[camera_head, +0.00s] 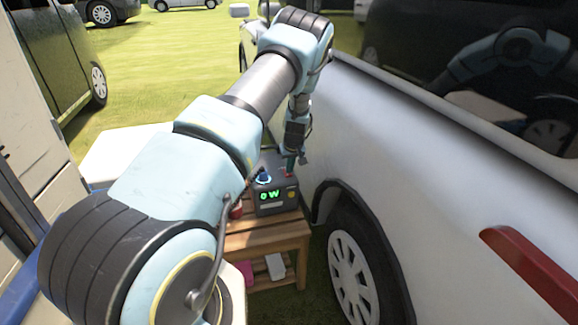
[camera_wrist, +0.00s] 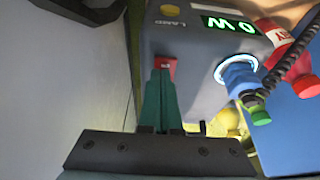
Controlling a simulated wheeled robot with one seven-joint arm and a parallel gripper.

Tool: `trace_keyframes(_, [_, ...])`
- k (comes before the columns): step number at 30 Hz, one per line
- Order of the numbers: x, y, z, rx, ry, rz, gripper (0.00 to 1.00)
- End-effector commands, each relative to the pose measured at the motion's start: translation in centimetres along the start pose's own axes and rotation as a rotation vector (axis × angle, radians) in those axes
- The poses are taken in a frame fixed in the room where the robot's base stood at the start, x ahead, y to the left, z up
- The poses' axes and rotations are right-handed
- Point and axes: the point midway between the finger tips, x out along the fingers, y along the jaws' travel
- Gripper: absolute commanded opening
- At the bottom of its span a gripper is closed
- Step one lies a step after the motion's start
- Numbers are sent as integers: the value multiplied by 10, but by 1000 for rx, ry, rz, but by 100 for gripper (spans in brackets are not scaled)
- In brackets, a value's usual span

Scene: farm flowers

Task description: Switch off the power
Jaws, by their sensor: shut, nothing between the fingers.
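A dark grey power box (camera_head: 277,206) stands on a small wooden table, and its green display (camera_head: 270,195) reads 0 W. The box also shows upside down in the wrist view (camera_wrist: 193,95), with a red switch (camera_wrist: 166,66) on its top. A blue plug (camera_wrist: 238,78) sits in a socket with a lit ring. My gripper (camera_head: 290,168) points down over the back right of the box. In the wrist view its green fingers (camera_wrist: 160,85) are shut, with the tips at the red switch. They partly hide the switch, and I cannot tell its position.
The wooden table (camera_head: 262,238) stands close beside a white vehicle (camera_head: 420,170) on the right. A red container (camera_wrist: 275,38) and a black coiled cable (camera_wrist: 292,55) are near the plug. Pink and white items lie on the lower shelf. Open grass (camera_head: 150,85) is behind.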

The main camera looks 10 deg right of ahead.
Motion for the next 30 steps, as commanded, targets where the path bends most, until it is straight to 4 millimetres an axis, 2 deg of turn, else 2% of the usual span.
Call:
trace_keyframes(7, [-1, 0, 0, 0, 0, 0, 0])
trace_keyframes(11, [-12, -1, -5, 0, 0, 1, 0])
trace_keyframes(16, [-44, -5, -20, -1, 1, 1, 0])
trace_keyframes(24, [-98, -5, -17, 0, 2, 2, 0])
trace_keyframes(30, [-126, -5, -17, 0, 1, 1, 0])
